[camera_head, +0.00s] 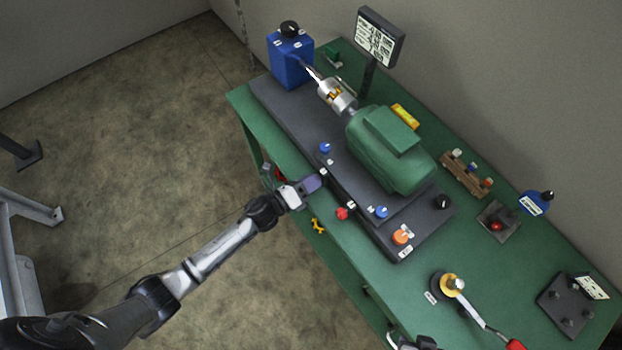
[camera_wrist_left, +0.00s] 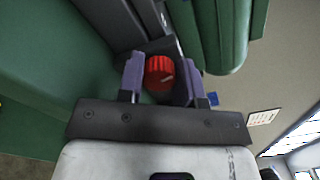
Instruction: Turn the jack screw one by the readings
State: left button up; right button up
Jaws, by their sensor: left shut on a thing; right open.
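My left gripper (camera_head: 314,184) is at the front edge of the dark machine base (camera_head: 379,235). In the left wrist view its two purple-grey fingers (camera_wrist_left: 160,78) are shut on a red screw knob (camera_wrist_left: 159,73), one on each side. That knob is hidden behind the gripper in the head view. A second red knob (camera_head: 342,213) stands free further right along the same edge. The green motor (camera_head: 392,150) sits on the base, joined to a silver coupling (camera_head: 337,95). My right gripper (camera_head: 415,343) shows only partly at the bottom edge, apart from these knobs.
Blue knobs (camera_head: 381,212) and an orange knob (camera_head: 400,236) stand on the base. A blue box (camera_head: 290,62) is at its far end, with a display board (camera_head: 375,37) behind. A dial tool with a red handle (camera_head: 453,283) lies on the green table (camera_head: 500,270).

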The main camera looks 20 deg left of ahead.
pick_arm(q)
jog(key=n+p, duration=0.2)
jog(key=n, duration=0.3)
jog(key=shift+n, duration=0.3)
jog(key=n+p, duration=0.2)
jog(key=n, duration=0.3)
jog(key=n+p, duration=0.1)
jog(key=n, duration=0.4)
jog(key=shift+f+n+p, duration=0.15)
jog(key=shift+n+p, duration=0.25)
jog(key=n+p, duration=0.1)
jog(key=n, duration=0.3)
jog(key=shift+f+n, duration=0.1)
jog(key=shift+n, duration=0.6)
jog(key=shift+d, duration=0.1)
jog(key=o, duration=0.9)
